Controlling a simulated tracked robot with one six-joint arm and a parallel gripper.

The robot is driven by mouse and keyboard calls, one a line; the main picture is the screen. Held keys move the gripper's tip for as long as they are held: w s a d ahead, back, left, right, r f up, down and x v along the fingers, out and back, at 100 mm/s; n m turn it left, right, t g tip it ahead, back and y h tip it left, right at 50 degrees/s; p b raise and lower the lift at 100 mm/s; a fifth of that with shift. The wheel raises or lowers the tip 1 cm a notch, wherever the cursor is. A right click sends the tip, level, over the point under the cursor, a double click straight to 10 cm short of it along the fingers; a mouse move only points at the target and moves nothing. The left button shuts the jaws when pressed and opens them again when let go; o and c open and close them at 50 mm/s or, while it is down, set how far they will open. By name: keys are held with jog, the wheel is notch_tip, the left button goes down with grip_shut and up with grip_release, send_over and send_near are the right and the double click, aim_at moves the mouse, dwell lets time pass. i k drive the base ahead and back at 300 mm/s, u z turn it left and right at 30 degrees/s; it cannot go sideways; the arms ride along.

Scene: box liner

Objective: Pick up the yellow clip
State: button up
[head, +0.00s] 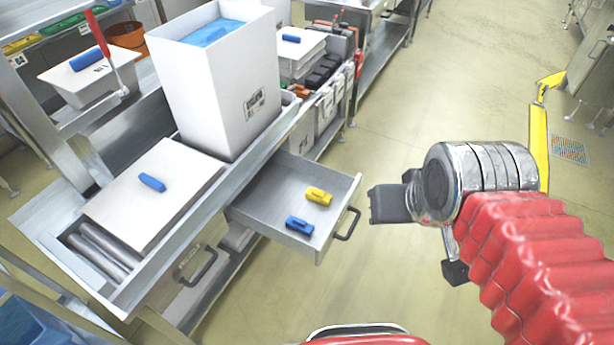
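The yellow clip (319,197) lies in the open drawer (265,208), toward its right end. A blue clip (299,225) lies in the same drawer, just below and left of the yellow one, apart from it. My gripper (389,204) shows as dark grey blocks at the end of the silver wrist, right of the drawer and apart from both clips. No clip shows at the gripper. The angle hides whether its fingers are apart or together.
The drawer's walls and dark handle (347,224) stand between my gripper and the clips. A tall white box (225,95) with a blue liner stands on the bench behind. A white lid (160,200) bears another blue clip (152,182). The floor at right is mostly clear.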

aim_at(316, 194)
jog(key=z, duration=0.4)
jog(key=i, duration=1.2)
jog(key=u, duration=2.25)
